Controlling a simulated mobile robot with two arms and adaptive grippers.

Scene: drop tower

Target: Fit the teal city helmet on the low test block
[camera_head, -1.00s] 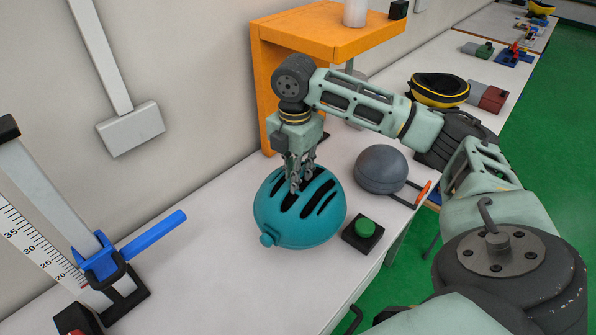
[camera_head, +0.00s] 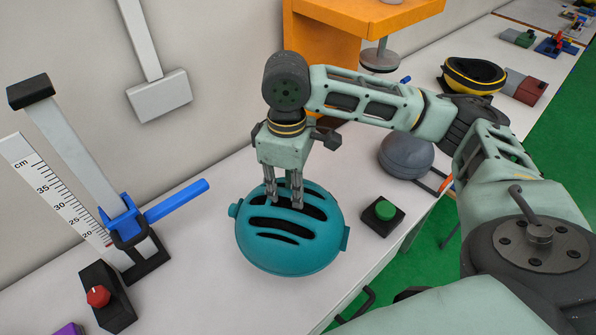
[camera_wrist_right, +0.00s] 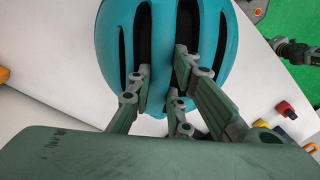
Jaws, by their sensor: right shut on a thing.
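The teal helmet (camera_head: 263,257) has long dark vent slots and hangs from my right gripper (camera_head: 284,201) over the white table's near part. The right gripper points down and is shut on its top, with the fingers at the vents. The wrist view shows the helmet (camera_wrist_right: 222,60) against the fingers (camera_wrist_right: 165,88). I cannot tell whether the helmet's underside touches anything, and what is beneath it is hidden. A grey dome-shaped block (camera_head: 404,155) sits farther back to the right; I cannot tell if it is the low test block. My left gripper is not in view.
A green button (camera_head: 385,210) on a black base stands right of the helmet, near the table edge. At left are a scale post with a blue slider arm (camera_head: 175,199) and a red knob box (camera_head: 108,297). An orange stand (camera_head: 320,35) and a yellow-black helmet (camera_head: 472,75) are behind.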

